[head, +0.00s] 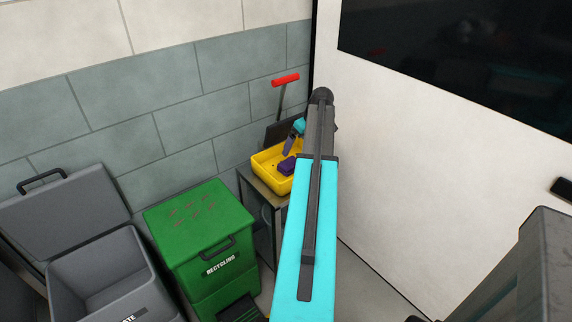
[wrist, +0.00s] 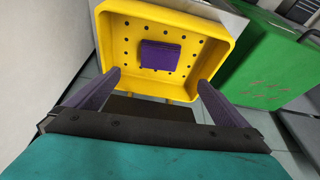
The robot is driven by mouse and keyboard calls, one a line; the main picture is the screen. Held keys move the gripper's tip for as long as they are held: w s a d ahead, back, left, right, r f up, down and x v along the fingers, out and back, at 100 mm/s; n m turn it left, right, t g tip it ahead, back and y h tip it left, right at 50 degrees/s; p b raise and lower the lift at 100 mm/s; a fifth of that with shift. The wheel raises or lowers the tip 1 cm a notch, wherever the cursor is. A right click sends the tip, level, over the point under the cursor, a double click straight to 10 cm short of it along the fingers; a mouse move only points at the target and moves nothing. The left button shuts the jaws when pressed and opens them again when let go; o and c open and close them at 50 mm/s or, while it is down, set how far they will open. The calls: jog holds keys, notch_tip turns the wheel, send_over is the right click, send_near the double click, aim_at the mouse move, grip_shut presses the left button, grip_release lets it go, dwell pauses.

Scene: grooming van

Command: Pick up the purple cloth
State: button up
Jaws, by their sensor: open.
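The purple cloth (wrist: 160,55) is a small folded block lying on the floor of a yellow tray (wrist: 221,57) with holes in its bottom. In the head view the cloth (head: 287,166) shows inside the yellow tray (head: 262,166), partly hidden by my arm. My gripper (wrist: 162,82) is open, with its two purple fingers spread wide at the tray's near side. The cloth lies beyond the fingertips, between their lines, and nothing is between them. In the head view my gripper (head: 291,142) is over the tray, mostly behind my arm.
The tray stands on a small table (head: 262,190) against the tiled wall. A red-handled tool (head: 285,80) stands behind it. A green recycling bin (head: 200,225) and an open grey bin (head: 100,270) are to the left. A white panel (head: 400,150) is close on the right.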

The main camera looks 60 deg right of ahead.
jog(key=shift+w, duration=0.15)
jog(key=p, duration=0.1)
send_over(290, 162)
jog(key=s, duration=0.2)
jog(key=shift+a+f, duration=0.2)
jog(key=shift+f, duration=1.8)
jog(key=shift+a+f, duration=0.2)
jog(key=shift+f, duration=1.75)
jog(key=shift+p+x, duration=0.75)
jog(key=shift+x, duration=1.85)
jog(key=shift+s, duration=0.1)
jog(key=shift+d, duration=0.1)
jog(key=c, duration=1.1)
